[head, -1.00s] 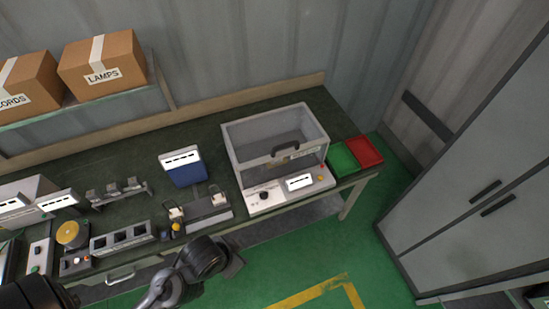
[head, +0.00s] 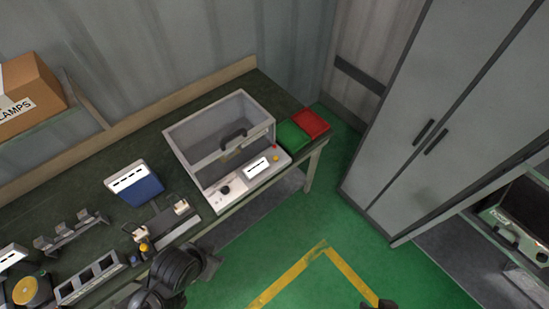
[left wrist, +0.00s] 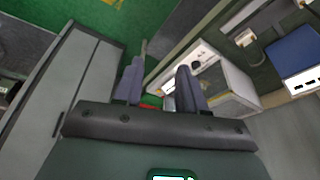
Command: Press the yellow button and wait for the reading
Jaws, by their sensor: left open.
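A grey chamber (head: 220,130) with a clear front and dark handle stands on the bench. Its white front panel (head: 212,204) carries a black knob (head: 225,189), a display (head: 256,167) with dark dashes and a small yellow button (head: 276,158) at the right end. Another yellow button (head: 143,247) sits by a small fixture on the bench. My left arm's dark end shows at the bottom of the head view; its fingertips are unclear there. In the left wrist view my left gripper (left wrist: 164,72) is open and empty, with the chamber beyond its fingers. My right gripper is not recognisable.
Green (head: 292,137) and red (head: 311,123) trays sit right of the chamber. A grey cabinet (head: 430,110) stands at the right. The green floor before the bench is clear.

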